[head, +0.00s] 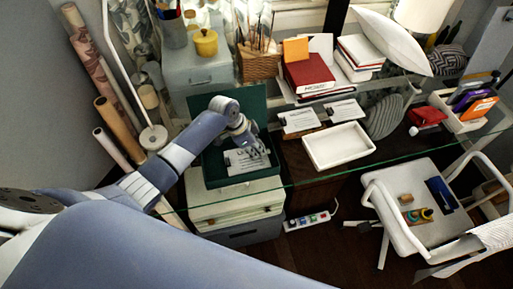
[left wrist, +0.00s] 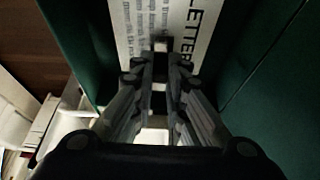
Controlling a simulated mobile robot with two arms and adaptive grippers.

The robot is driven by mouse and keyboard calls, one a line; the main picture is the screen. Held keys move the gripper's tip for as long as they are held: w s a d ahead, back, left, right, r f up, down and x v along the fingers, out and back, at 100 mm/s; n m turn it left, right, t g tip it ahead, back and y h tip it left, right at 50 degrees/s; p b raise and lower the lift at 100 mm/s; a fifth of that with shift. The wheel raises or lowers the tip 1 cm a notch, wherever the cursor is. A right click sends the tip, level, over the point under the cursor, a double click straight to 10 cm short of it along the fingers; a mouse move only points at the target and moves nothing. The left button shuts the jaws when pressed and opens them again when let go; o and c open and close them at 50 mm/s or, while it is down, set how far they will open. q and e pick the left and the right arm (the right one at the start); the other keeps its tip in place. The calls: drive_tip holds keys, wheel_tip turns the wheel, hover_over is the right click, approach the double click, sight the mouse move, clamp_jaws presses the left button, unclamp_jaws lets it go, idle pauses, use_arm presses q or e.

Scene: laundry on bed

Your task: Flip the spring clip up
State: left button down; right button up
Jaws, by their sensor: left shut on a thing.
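A green box file (head: 213,163) stands open on the stacked boxes left of centre, its lid (head: 262,103) raised at the back. A printed letter (head: 240,163) lies inside it; the letter (left wrist: 130,30) and the green wall (left wrist: 240,50) also show in the left wrist view. My left gripper (head: 259,151) reaches down into the box file over the letter. In the left wrist view, its fingertips (left wrist: 160,48) are close together on a small dark part, apparently the spring clip, which they mostly hide. I cannot tell the clip's angle. My right gripper is not in view.
A glass desk top carries a white tray (head: 338,147), red books (head: 308,74) and papers (head: 300,121) right of the box file. A wicker basket (head: 259,63) and yellow pot (head: 206,43) stand behind. A white chair (head: 396,217) is at the right.

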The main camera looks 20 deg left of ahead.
use_arm(q)
drive_tip(key=shift+r, duration=0.1)
drive_tip(key=shift+w+d+r+g+y+p, duration=0.2)
drive_tip(key=shift+r+g+y+p, duration=0.35)
drive_tip(key=shift+p, duration=0.3)
drive_tip(key=shift+w+d+r+g+y+p, duration=0.1)
drive_tip(key=shift+d+g+y+p, duration=0.2)
drive_tip(key=shift+y, duration=0.25)
drive_tip(key=shift+w+y, duration=0.1)
drive_tip(key=shift+y, duration=0.3)
drive_tip(key=shift+w+d+r+g+y, duration=0.1)
drive_tip(key=shift+d+r+g+y, duration=0.1)
drive_tip(key=shift+g+y, duration=0.4)
drive_tip(key=shift+w+d+r+g+y+b, duration=0.2)
drive_tip(key=shift+g+y+b, duration=0.25)
drive_tip(key=shift+y+b, duration=0.4)
